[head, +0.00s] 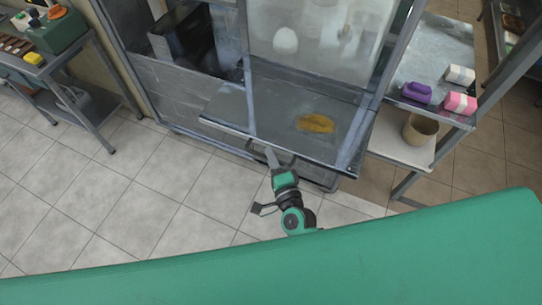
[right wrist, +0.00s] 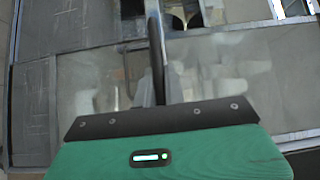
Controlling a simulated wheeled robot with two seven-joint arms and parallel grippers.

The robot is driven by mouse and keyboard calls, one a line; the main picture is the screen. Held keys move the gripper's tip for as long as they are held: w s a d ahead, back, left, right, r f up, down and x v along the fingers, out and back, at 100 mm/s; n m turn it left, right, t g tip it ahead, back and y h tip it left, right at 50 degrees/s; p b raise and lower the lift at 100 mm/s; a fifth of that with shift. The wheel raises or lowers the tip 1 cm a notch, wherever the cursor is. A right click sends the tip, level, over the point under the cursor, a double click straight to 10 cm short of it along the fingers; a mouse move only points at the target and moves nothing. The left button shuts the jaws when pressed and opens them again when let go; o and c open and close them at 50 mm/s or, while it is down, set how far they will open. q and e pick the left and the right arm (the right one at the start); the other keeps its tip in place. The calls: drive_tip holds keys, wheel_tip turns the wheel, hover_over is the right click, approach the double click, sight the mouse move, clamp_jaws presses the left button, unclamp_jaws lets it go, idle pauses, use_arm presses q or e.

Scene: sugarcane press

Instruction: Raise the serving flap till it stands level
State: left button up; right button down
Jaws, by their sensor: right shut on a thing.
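The serving flap (head: 280,115) is a dark grey metal panel on the front of the glass-sided stall. It stands out toward me, with a yellow-brown patch on its upper face; I cannot tell whether it is exactly level. My right gripper (head: 271,155) is at the middle of the flap's front edge, shut on the dark flap handle there. In the right wrist view the handle (right wrist: 157,45) runs up as a dark bar from between the fingers, which the gripper body mostly hides. My left gripper is not in view.
A metal table (head: 75,65) with a green box is at the far left. The tiled floor in front is clear.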

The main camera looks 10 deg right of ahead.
drive_tip(key=shift+w+r, duration=0.1)
drive_tip(key=shift+r, duration=0.2)
drive_tip(key=c, duration=1.5)
unclamp_jaws()
drive_tip(key=shift+f, duration=0.1)
drive_tip(key=s+d+b, duration=0.2)
drive_tip(key=s+b, duration=0.2)
drive_tip(key=s, duration=0.9)
drive_tip(key=shift+s+d+f, duration=0.15)
drive_tip(key=shift+s+d, duration=0.15)
drive_tip(key=shift+s, duration=0.1)
